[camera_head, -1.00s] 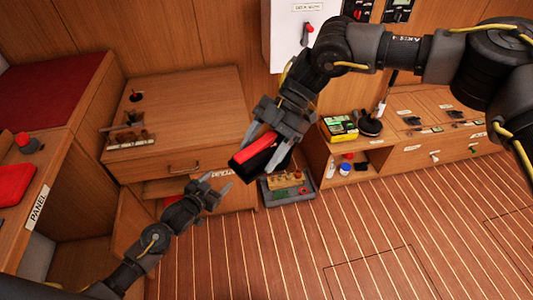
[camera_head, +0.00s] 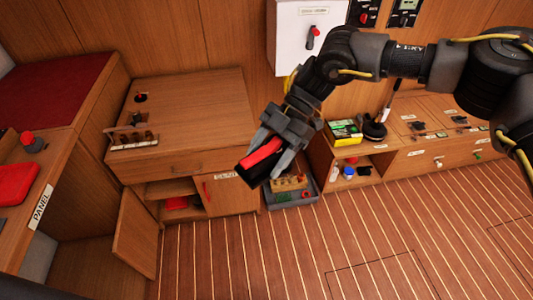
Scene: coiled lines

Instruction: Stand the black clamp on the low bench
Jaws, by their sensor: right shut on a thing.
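My right gripper (camera_head: 281,152) is shut on the black clamp (camera_head: 249,173), which shows as a dark, block-like body with a red strip along its upper face. The gripper's fingers hide part of it. The clamp is held tilted in the air, in front of the wooden cabinet's right edge in the picture. A low wooden bench (camera_head: 428,100) with labelled drawer fronts runs along the wall at right, apart from the clamp. My left gripper is out of view.
A grey tray (camera_head: 302,197) with blocks stands on the floor below the clamp. The cabinet (camera_head: 205,95) has an open door (camera_head: 137,235). A yellow-green box (camera_head: 343,132) and a round black thing (camera_head: 373,130) occupy the bench's left end. Floor at right is clear.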

